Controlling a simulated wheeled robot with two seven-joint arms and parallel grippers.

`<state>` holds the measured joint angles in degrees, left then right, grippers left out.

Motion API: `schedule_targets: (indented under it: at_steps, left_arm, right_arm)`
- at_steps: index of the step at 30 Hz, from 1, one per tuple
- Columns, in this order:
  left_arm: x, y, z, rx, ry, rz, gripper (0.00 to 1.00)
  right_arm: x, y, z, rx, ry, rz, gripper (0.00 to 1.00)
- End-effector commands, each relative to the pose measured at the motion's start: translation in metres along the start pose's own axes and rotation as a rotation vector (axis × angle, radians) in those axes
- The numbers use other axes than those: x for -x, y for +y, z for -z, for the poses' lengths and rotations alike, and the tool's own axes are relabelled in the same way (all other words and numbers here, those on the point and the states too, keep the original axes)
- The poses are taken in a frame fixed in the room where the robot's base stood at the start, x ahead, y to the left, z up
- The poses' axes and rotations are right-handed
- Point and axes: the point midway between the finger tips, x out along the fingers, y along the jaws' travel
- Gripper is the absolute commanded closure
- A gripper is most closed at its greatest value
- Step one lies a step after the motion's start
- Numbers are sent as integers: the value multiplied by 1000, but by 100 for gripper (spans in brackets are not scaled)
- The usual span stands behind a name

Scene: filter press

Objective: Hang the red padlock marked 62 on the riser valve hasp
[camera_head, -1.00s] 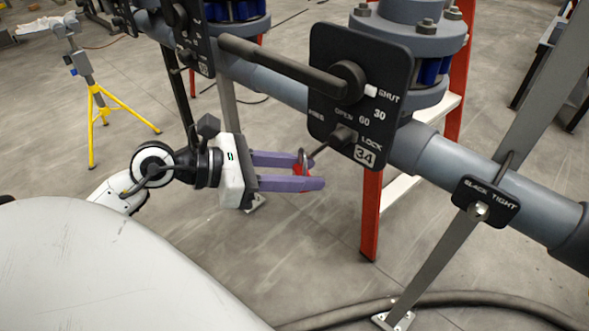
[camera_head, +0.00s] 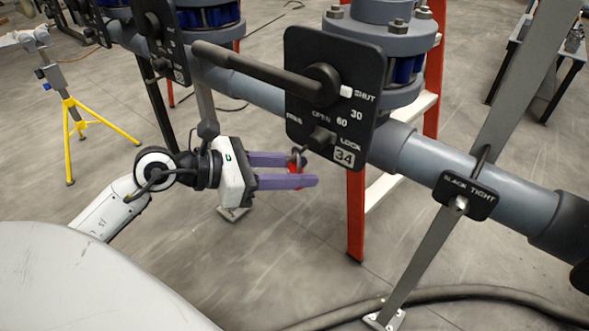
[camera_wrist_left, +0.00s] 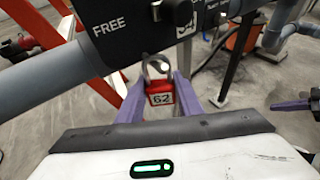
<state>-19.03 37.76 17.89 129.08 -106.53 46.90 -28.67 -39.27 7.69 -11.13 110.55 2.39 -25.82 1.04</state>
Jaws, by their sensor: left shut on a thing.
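My left gripper (camera_head: 309,169) is shut on the red padlock (camera_head: 294,167), held below and left of the black valve plate (camera_head: 300,75). In the left wrist view the padlock (camera_wrist_left: 161,97) shows 62, upright between the purple fingers, with its grey shackle (camera_wrist_left: 157,64) on top. The shackle overlaps the plate's lower edge there. The plate carries a lever (camera_head: 255,68), a 34 tag and a short stub (camera_head: 322,138) near the word LOCK, with a thin bar toward the shackle. I cannot tell whether shackle and bar touch.
A grey pipe (camera_head: 425,155) runs behind the plate. An orange ladder (camera_head: 356,215) stands behind it. A slanted post (camera_head: 430,250) with a BLACK TIGHT tag (camera_head: 466,195) is at right. A hose (camera_head: 450,293) lies on the floor. A yellow tripod (camera_head: 68,140) stands far left.

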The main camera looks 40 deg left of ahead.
Motion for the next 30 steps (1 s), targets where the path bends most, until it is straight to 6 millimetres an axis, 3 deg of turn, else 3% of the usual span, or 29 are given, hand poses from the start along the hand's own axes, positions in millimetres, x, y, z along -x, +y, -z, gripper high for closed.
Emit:
schedule_targets:
  at_steps: [12,13,17,26,30]
  left_arm:
    - [0,0,0,0,-1,0,91]
    - [0,0,0,0,-1,0,66]
    - [0,0,0,0,-1,0,46]
    - [1,0,1,0,1,0,46]
    - [11,0,2,2,3,0,46]
  right_arm:
    - [1,-1,1,0,1,2,100]
    - [1,-1,1,0,1,2,100]
    - [0,-1,0,0,-1,2,100]
    - [-1,-1,-4,-1,-8,3,100]
    - [-2,-1,-6,0,-8,3,100]
